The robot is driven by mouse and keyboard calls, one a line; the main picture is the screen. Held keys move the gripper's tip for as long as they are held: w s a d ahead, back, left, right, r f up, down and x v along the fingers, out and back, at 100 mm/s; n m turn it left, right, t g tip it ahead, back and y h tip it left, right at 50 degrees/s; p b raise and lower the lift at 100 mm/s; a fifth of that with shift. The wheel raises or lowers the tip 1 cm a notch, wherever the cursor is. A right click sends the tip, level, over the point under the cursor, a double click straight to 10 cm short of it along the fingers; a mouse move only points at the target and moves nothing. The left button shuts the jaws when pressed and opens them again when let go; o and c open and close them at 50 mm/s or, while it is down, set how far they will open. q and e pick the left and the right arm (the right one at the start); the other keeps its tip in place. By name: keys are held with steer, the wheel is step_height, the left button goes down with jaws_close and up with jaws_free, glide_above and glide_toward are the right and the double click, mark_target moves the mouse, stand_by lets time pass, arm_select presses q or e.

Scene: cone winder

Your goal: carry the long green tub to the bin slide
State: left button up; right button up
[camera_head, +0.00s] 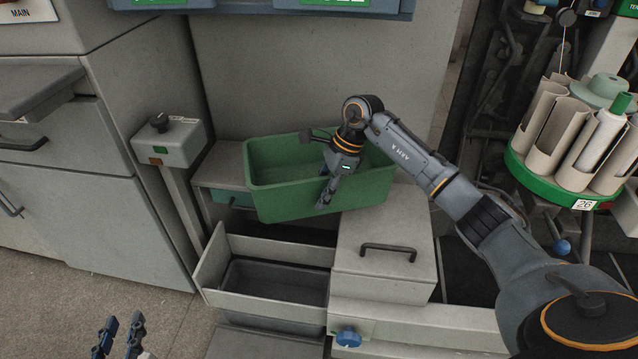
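The long green tub (285,203) is at the centre of the head view, open side up and slightly tilted, in front of a grey panel. It looks empty. My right gripper (329,188) comes over its near wall, with finger parts against the outside; it appears shut on the wall, the inner finger being hidden. The tub's underside is hidden, so I cannot tell whether it rests on the grey ledge behind. Below it is a grey open-topped bin (245,247), perhaps the bin slide. My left gripper (120,336) is at the bottom left, open and empty.
A lidded grey box (385,242) with a black handle stands right of the open bin. A control post (170,142) stands to the left. A round green carrier (540,185) with several upright tubes is at the right. Floor shows at the lower left.

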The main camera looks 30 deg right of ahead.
jaws_close()
steer(key=shift+s, duration=0.1)
stand_by(0.4)
